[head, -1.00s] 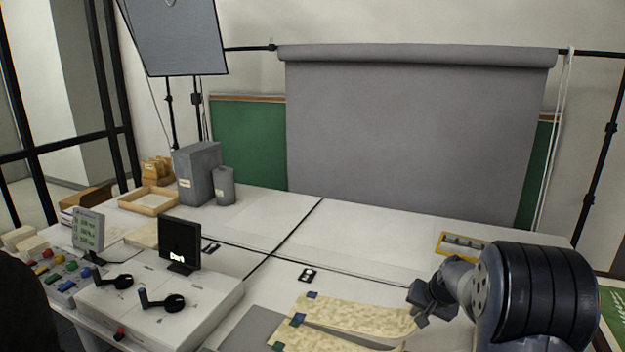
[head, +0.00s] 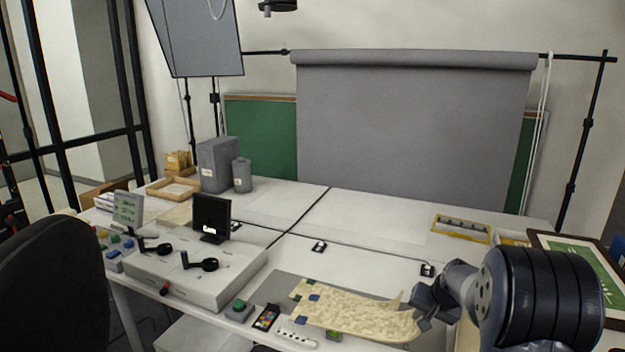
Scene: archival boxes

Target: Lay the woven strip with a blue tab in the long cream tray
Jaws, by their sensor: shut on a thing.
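My gripper (head: 424,306) is at the lower right of the head view, shut on the right end of a cream woven strip (head: 365,318). The strip stretches left from the jaws, sagging slightly, with a blue tab (head: 314,297) and a second dark bluish tab (head: 298,320) at its left end. Another pale woven strip (head: 345,296) shows just behind it, partly covered, with a small greenish-blue tab at its left. I cannot tell how far the held strip is above the table. I cannot clearly make out a long cream tray.
A grey mat (head: 288,283) lies under the strips. A yellow-edged tray (head: 462,229) and a framed green picture (head: 580,262) are at right. A white box (head: 190,275) with a small black screen (head: 210,217) stands left. The table's back middle is clear. A dark chair (head: 50,285) is front left.

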